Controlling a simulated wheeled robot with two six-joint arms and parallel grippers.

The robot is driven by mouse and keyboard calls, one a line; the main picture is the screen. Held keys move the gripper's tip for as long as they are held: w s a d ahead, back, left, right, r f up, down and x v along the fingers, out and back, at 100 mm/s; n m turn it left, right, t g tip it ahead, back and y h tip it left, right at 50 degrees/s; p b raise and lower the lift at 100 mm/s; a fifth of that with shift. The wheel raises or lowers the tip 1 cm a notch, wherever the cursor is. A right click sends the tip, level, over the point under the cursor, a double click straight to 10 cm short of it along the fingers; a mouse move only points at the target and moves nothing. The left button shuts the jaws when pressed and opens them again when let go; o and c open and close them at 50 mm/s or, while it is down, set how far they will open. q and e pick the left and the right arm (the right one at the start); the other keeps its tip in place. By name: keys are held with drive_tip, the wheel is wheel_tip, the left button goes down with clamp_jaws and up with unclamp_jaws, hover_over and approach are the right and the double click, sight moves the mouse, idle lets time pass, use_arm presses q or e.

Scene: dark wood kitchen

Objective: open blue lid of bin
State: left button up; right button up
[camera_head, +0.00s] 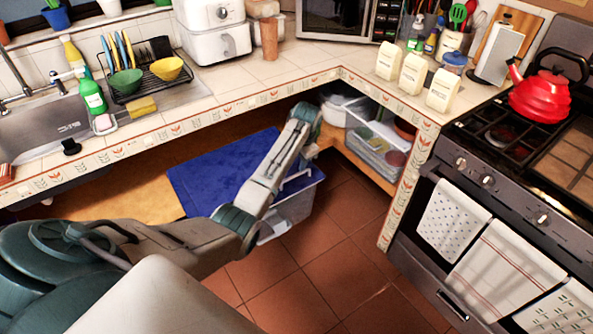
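The blue lid (215,168) lies roughly flat on top of a translucent bin (296,205), below the counter corner. My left arm comes in from the left and crosses over the lid. Its wrist is bent down at the lid's right side, and the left gripper (302,162) is near the lid's right edge. The arm hides part of the lid and the bin's front. The gripper's fingers are small and partly hidden, so I cannot tell whether they are open or touch the lid. My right gripper is not in view.
The tiled counter edge (215,115) runs above the bin. A lower wooden shelf (125,192) is at left, and clear containers (375,155) are at right. The stove (480,200) with a red kettle (540,95) is at far right. Floor (340,245) in front is clear.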

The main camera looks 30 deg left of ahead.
sight(296, 175)
use_arm(q)
drive_tip(key=f, duration=0.4)
drive_tip(key=a+f, duration=0.1)
drive_tip(key=f, duration=0.1)
drive_tip(key=shift+w+a+f, duration=0.1)
drive_tip(key=shift+w+f, duration=0.1)
drive_tip(key=shift+f, duration=0.05)
clamp_jaws()
